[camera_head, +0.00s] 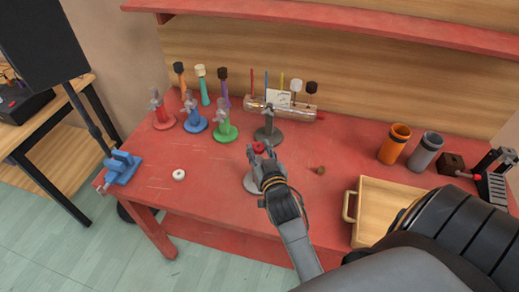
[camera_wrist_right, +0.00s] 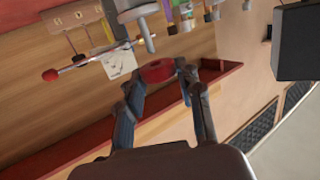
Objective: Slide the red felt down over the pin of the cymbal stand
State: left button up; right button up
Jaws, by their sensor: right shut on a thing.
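The red felt (camera_head: 259,147) is held between the fingertips of my right gripper (camera_head: 261,152), above the table. In the right wrist view, the felt (camera_wrist_right: 156,71) sits between the two fingertips (camera_wrist_right: 156,75). A grey stand's round base (camera_head: 250,183) shows beneath and beside the gripper, which hides most of that stand. In the wrist view, a grey post (camera_wrist_right: 148,38) ends close to the felt, with a visible gap in the picture. I cannot tell whether the felt is lined up with the pin. My left gripper is not in view.
A dark grey stand (camera_head: 268,133) is just behind. Red, blue (camera_head: 194,121) and green (camera_head: 225,130) stands are at back left. A white ring (camera_head: 179,174) lies left on the red table, a small brown piece (camera_head: 319,170) right. Orange (camera_head: 394,145) and grey cups stand far right.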

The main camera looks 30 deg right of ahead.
jog(key=shift+w+a+r+p, duration=0.1)
jog(key=shift+a+p, duration=0.15)
jog(key=shift+p, duration=0.1)
dwell(0.7)
jog(key=shift+f+m+b, duration=0.3)
jog(key=shift+f+b, duration=0.3)
jog(key=shift+f, duration=0.2)
jog(key=shift+r, duration=0.1)
